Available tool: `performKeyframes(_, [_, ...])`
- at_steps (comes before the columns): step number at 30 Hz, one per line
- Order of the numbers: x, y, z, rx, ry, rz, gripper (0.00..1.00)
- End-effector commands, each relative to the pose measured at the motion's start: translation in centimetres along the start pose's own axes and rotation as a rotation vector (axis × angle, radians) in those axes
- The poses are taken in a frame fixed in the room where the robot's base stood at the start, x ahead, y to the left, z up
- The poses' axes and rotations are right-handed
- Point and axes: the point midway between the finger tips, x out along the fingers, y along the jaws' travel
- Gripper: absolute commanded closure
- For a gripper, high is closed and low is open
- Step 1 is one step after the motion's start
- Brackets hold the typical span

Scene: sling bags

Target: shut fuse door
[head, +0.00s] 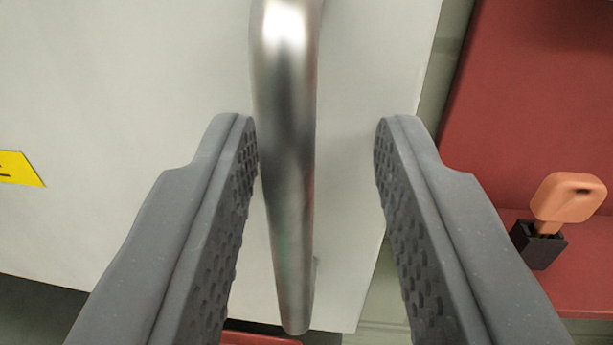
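The fuse door (150,120) is a pale grey-white panel that fills the left and middle of the view. A shiny metal bar handle (288,170) runs up and down near its right edge. My gripper (316,135) is open, with its two grey textured fingers on either side of the handle. The left finger is close beside the handle; I cannot tell whether it touches. A clear gap lies between the handle and the right finger. The door's hinges and the handle's upper end are out of view.
A red panel with a ledge (545,100) stands at the right. An orange-headed key (568,197) sits in a small black holder (537,245) there. A yellow label (18,169) is on the door at the left. Part of a red thing (258,338) shows below the door.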

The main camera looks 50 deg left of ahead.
Motion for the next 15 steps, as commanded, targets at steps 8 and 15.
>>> performKeyframes(8, [-0.1, -0.1, 0.2, 0.002, -0.004, -0.002, 0.68])
performKeyframes(15, [-2.4, -0.1, 0.5, 0.003, -0.006, -0.001, 0.68])
